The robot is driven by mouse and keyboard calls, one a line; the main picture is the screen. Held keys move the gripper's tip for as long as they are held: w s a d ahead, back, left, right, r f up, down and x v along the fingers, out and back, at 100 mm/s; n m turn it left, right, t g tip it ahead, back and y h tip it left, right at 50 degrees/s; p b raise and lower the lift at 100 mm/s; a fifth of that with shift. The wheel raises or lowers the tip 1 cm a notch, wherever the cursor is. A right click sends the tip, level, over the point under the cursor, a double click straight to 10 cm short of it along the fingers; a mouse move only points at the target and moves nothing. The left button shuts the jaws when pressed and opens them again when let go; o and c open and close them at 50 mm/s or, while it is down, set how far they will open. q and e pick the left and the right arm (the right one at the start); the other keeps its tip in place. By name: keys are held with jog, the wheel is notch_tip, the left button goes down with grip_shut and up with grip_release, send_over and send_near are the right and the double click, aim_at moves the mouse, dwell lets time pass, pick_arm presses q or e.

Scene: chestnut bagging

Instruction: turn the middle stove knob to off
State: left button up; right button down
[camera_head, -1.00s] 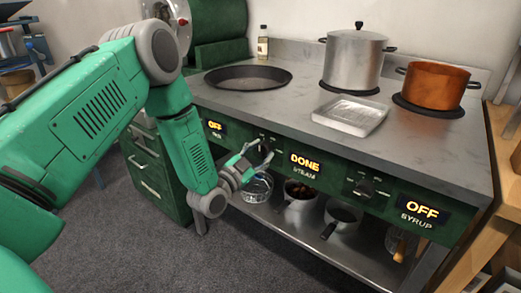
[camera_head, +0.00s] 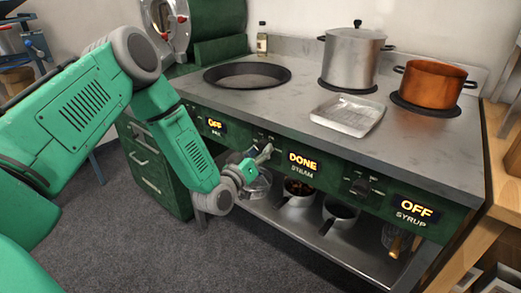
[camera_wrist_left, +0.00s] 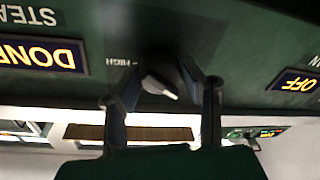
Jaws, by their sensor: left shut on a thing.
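The stove's green front panel (camera_head: 328,172) carries a middle display (camera_head: 302,162) reading DONE over the word STEAM. My left gripper (camera_head: 260,156) is at the panel just left of that display, shut on the middle knob. The knob (camera_wrist_left: 158,86) shows dark with a pale pointer edge between the two fingers in the left wrist view, the word HIGH beside it. In the head view the gripper mostly hides this knob. The right gripper is out of view.
Another knob (camera_head: 359,187) sits by the OFF display (camera_head: 415,207) marked SYRUP. A left display (camera_head: 215,124) also reads OFF. On the stove top stand a steel pot (camera_head: 351,62), a copper pot (camera_head: 431,86) and a metal tray (camera_head: 347,114). Containers stand on the lower shelf.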

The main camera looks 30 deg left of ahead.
pick_arm(q)
jog(key=n, duration=0.3)
jog(key=shift+f+n+g, duration=0.1)
jog(key=shift+n+g, duration=0.2)
jog(key=shift+n, duration=0.1)
jog(key=shift+n+y, duration=0.3)
jog(key=shift+n, duration=1.2)
jog(key=shift+a, duration=0.1)
jog(key=o, duration=1.1)
jog(key=shift+o, duration=0.2)
jog(key=shift+s, duration=0.1)
jog(key=s, duration=1.1)
jog(key=shift+s+d, duration=0.2)
jog(key=shift+s, duration=0.15)
